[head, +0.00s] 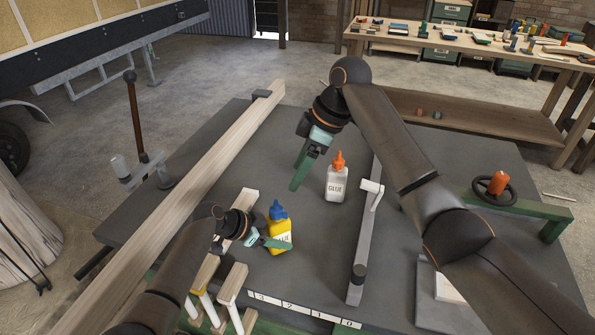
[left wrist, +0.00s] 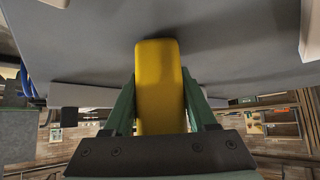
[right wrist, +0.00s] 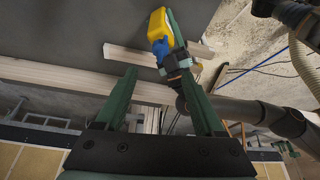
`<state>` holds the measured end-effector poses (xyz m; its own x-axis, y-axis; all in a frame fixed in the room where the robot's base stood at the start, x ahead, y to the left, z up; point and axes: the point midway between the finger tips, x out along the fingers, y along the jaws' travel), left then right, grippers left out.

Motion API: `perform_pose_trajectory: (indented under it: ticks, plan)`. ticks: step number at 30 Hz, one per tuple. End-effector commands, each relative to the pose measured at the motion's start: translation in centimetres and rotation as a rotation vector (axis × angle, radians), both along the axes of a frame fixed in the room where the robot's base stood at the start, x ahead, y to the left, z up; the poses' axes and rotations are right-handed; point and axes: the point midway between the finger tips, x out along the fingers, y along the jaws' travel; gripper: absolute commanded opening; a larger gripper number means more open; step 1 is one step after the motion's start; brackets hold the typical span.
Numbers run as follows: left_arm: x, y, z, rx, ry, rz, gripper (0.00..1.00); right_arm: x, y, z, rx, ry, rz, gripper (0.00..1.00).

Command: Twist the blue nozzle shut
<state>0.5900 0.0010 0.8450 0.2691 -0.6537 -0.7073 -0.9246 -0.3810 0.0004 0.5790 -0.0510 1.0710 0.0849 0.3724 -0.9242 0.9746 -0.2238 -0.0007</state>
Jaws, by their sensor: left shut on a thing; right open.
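The yellow glue bottle (head: 280,238) with the blue nozzle (head: 278,211) stands on the dark tabletop (head: 322,244) in the head view. My left gripper (head: 275,242) is shut on its yellow body; the left wrist view shows the yellow body (left wrist: 160,85) between the fingers. My right gripper (head: 299,178) is open and empty, above the table and up from the bottle in the head view. The right wrist view shows the blue nozzle (right wrist: 161,48) and yellow body (right wrist: 158,24) beyond the open fingers (right wrist: 165,105). Whether the nozzle is open or shut is too small to tell.
A white glue bottle (head: 337,184) with an orange nozzle stands near my right gripper. A long wooden beam (head: 185,200) lies along the left. A grey bar with a white handle (head: 365,240) lies to the right. A white numbered strip (head: 303,309) runs along the front edge.

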Motion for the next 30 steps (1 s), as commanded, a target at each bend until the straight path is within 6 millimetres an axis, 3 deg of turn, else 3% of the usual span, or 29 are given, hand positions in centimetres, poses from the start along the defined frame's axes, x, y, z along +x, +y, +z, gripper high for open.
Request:
perform_pose_trajectory:
  ticks: [5,12,18,23,30]
  plan:
    - [0.1,-0.1,0.1,-0.002,-0.002,0.000,0.00,0.0,-0.4,-0.6,0.038,-0.001,0.000,0.70]
    - [0.1,-0.1,0.2,-0.002,-0.002,0.000,0.00,-0.5,-2.9,-2.7,0.263,-0.046,0.002,0.70]
    - [0.1,0.0,0.2,-0.002,-0.002,0.000,0.00,-1.0,-4.0,-3.1,0.376,-0.084,0.000,0.70]
    - [0.1,0.0,0.1,-0.002,-0.002,0.000,0.00,-0.8,-2.9,-4.2,0.388,-0.086,0.001,0.70]
    - [0.1,0.0,0.2,-0.002,-0.002,0.000,0.00,-0.1,0.4,-7.7,0.386,-0.084,0.000,0.70]
